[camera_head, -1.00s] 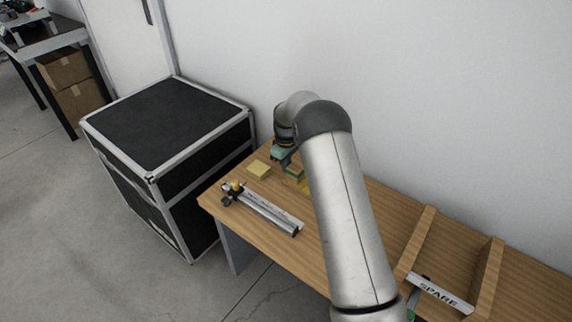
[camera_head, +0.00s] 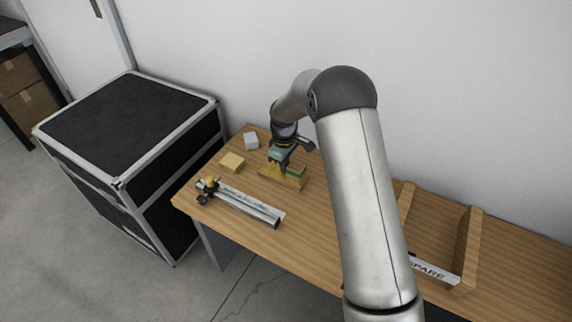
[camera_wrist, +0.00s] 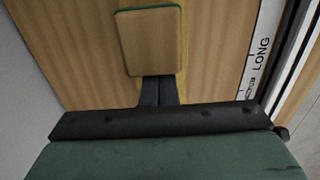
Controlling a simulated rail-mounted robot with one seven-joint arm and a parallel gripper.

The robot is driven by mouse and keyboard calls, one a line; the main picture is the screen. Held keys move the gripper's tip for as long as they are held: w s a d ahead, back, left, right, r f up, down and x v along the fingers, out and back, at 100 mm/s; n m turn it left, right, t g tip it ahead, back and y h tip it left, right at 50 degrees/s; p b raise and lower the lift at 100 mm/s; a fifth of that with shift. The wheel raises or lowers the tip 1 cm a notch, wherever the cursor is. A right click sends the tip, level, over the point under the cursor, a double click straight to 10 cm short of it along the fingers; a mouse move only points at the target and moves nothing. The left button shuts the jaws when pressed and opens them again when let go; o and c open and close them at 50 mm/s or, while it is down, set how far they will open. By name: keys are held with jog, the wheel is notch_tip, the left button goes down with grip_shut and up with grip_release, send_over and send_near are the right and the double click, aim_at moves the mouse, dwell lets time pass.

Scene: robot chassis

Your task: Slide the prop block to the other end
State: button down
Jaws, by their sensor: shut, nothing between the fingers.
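The likely prop block is a small wooden block (camera_head: 297,171) with a green edge, on a yellowish wooden base (camera_head: 285,182) near the back of the bench. In the wrist view the block (camera_wrist: 150,42) shows its wood face and green rim just beyond my fingertips. My gripper (camera_head: 278,168) points down at the block's left side, low over the base. In the wrist view its two dark fingers (camera_wrist: 158,90) are together with nothing between them. They look very close to the block's near edge; I cannot tell whether they touch it.
A metal rail (camera_head: 245,206) with a dark clamp end lies in front; its label (camera_wrist: 261,52) reads LONG in the wrist view. A wooden rack (camera_head: 465,248) stands right. A black case (camera_head: 125,130) stands beside the bench.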

jog(key=a, duration=0.1)
jog(key=w+a, duration=0.2)
jog(key=shift+w+a+r, duration=0.1)
jog(key=shift+a+r, duration=0.15)
jog(key=shift+r, duration=0.1)
jog(key=s+d+r+m+p, duration=0.15)
jog(key=s+r, duration=0.25)
jog(key=r, duration=0.6)
jog(key=s+d+r+m+p, duration=0.1)
jog(key=s+d+r+p, duration=0.25)
jog(key=r, duration=0.65)
jog(key=s+d+r+m+p, duration=0.2)
jog(key=s+d+r, duration=0.1)
jog(key=s, duration=0.7)
jog(key=s+d+r+m+p, duration=0.2)
jog(key=s+r+m, duration=0.1)
jog(key=s, duration=0.7)
jog(key=s+d+r+m+p, duration=0.2)
jog(key=s+d+r+m, duration=0.1)
jog(key=s, duration=0.7)
jog(key=shift+s+d+r, duration=0.25)
jog(key=shift+s+d, duration=0.05)
jog(key=shift+d, duration=0.05)
jog(key=shift+m, duration=0.25)
